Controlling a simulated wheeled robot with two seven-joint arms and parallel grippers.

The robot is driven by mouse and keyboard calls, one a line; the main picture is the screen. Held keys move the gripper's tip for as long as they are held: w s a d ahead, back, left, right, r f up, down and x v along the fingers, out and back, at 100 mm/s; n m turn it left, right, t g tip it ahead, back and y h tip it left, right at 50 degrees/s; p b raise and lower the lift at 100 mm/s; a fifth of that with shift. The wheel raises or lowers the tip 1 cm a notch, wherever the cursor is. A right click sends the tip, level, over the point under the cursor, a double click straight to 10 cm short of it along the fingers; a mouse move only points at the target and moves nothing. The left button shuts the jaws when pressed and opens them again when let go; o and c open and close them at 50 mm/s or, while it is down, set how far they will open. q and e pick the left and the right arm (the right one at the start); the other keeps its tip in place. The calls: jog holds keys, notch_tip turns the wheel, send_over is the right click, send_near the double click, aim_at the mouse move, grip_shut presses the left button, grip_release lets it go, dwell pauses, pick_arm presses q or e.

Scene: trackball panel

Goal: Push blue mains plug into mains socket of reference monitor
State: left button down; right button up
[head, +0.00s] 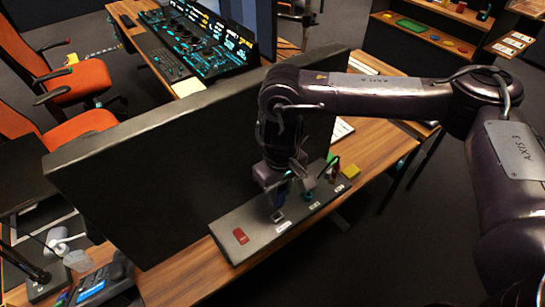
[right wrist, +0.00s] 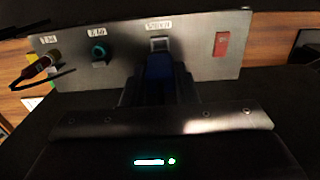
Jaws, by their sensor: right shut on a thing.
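My right gripper (head: 283,193) points down at the connector panel (head: 258,250) on the back of the large black monitor (head: 190,150). It is shut on the blue mains plug (head: 279,190), which also shows between the dark fingers in the right wrist view (right wrist: 158,67). The light-rimmed mains socket (head: 278,216) is just beyond the plug's end. In the right wrist view the socket (right wrist: 160,44) lies straight ahead of the plug, its frame still visible. A small gap seems to remain, though contact is hard to judge. My left gripper is not in view.
A red switch (right wrist: 221,44) sits right of the socket in the wrist view. A teal round connector (right wrist: 98,52) and a cabled plug (right wrist: 40,62) are to its left. A yellow block (head: 351,171) lies on the wooden desk (head: 375,150) by the panel.

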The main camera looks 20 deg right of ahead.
jog(key=shift+w+a+r, duration=0.1)
jog(key=shift+w+r, duration=0.25)
jog(key=shift+r, duration=0.2)
jog(key=shift+w+r, duration=0.1)
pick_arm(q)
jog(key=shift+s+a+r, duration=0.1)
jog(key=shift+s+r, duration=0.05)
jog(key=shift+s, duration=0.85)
pick_arm(e)
jog(key=shift+s, duration=0.2)
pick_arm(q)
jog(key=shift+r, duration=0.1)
